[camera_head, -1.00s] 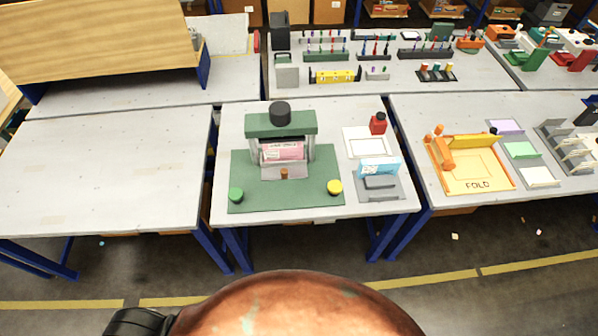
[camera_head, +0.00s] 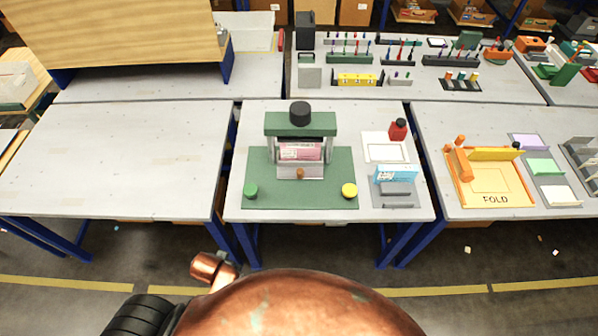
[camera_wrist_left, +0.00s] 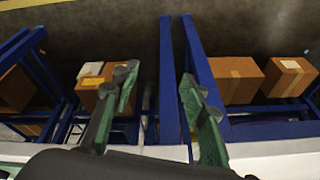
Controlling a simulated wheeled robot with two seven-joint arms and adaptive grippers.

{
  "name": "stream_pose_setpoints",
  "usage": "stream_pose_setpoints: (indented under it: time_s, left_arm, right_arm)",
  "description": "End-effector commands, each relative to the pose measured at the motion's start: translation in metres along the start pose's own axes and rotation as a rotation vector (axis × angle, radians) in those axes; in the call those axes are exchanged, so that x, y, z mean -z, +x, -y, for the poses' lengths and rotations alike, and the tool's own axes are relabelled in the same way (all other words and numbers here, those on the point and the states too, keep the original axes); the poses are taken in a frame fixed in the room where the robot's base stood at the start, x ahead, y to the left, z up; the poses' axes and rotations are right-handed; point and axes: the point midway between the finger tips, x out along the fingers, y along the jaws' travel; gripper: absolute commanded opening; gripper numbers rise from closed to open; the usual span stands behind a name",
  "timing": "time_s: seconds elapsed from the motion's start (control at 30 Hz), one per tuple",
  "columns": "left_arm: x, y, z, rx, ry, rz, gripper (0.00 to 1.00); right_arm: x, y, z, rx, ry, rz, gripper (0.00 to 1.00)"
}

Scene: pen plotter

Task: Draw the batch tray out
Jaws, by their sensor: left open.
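A green press-like stand (camera_head: 300,125) with a black knob on top sits on a green base mat (camera_head: 320,195) on the middle table. Under its crossbar is a grey tray (camera_head: 300,171) with an orange knob (camera_head: 300,173) on its front, and pink printed material (camera_head: 300,151) shows above it. I take this as the batch tray; it sits between the posts. My left gripper (camera_wrist_left: 157,82) is open and empty in the left wrist view, over floor and table legs. The head view does not show it, nor my right gripper.
A green button (camera_head: 251,191) and a yellow button (camera_head: 349,191) stand on the mat's front corners. A blue-and-white box (camera_head: 396,173) and red bottle (camera_head: 398,129) are to the right. The left table (camera_head: 110,155) is bare. Cardboard boxes (camera_wrist_left: 236,80) sit on low blue frames.

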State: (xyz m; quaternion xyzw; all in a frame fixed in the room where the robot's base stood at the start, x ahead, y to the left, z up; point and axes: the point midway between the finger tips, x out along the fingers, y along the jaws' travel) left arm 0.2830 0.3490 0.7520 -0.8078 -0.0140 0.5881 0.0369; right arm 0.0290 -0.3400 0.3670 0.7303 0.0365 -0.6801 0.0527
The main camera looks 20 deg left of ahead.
Motion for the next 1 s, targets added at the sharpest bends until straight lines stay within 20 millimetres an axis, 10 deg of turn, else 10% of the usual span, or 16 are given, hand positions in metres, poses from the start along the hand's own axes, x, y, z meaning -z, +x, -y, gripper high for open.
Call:
stream_pose_setpoints:
  time_s: [0.2, 0.8, 1.0]
  left_arm:
    - [0.082, -0.033, -0.007, 0.007, 0.005, -0.178, 0.4]
    - [0.318, -0.009, -0.085, -0.151, 0.107, -0.732, 0.4]
    - [0.366, -0.01, -0.106, -0.239, 0.159, -0.853, 0.4]
  right_arm:
    - [0.003, 0.0, -0.001, -0.001, -0.001, -0.003, 0.0]
    - [0.012, 0.0, -0.002, -0.002, -0.003, -0.015, 0.0]
    - [0.011, 0.0, -0.002, -0.002, -0.003, -0.014, 0.0]
